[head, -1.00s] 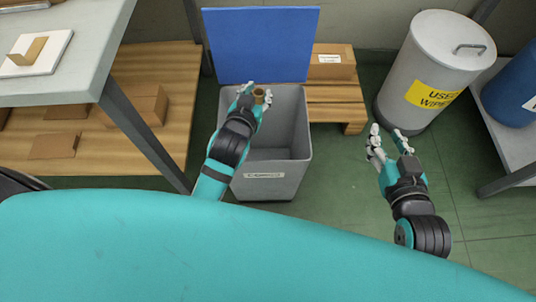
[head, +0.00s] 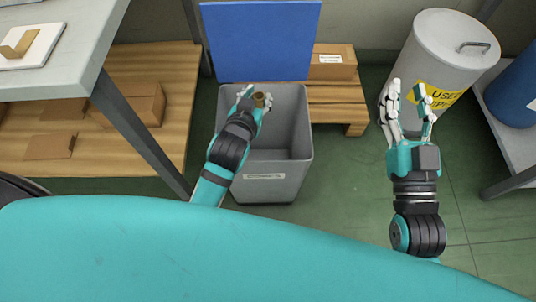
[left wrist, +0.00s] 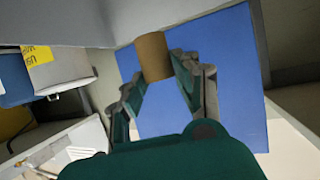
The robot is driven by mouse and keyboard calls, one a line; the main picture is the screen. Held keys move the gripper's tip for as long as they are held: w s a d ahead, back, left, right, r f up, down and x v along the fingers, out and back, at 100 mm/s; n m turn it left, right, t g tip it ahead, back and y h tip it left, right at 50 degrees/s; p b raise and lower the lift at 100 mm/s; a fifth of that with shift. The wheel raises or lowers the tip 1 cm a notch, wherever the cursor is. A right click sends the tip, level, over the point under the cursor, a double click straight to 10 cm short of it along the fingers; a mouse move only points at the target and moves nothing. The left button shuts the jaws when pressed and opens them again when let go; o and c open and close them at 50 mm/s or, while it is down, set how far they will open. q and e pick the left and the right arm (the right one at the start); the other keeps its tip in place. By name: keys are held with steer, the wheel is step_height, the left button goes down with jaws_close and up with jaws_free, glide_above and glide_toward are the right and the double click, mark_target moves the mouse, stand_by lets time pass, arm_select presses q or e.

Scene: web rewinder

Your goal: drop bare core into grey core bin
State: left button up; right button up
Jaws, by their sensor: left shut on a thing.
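The bare core (head: 263,100) is a short brown tube, held in my left gripper (head: 256,97) above the far part of the open grey core bin (head: 268,190). In the left wrist view the core (left wrist: 153,55) sits between the two fingers of the left gripper (left wrist: 155,78), which is shut on it. The bin stands on the floor with a label on its front, and its visible inside looks empty. My right gripper (head: 408,98) is open and empty, to the right of the bin and in front of the grey drum.
A blue panel (head: 260,40) stands behind the bin. A grey drum with a yellow label (head: 440,50) is at the back right, beside a blue drum (head: 515,85). A grey table (head: 75,75) and wooden pallet (head: 165,60) with boxes are left. Green floor is clear right of the bin.

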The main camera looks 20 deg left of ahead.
arm_select(q)
steer(key=o, duration=0.8)
steer(key=v, duration=1.2)
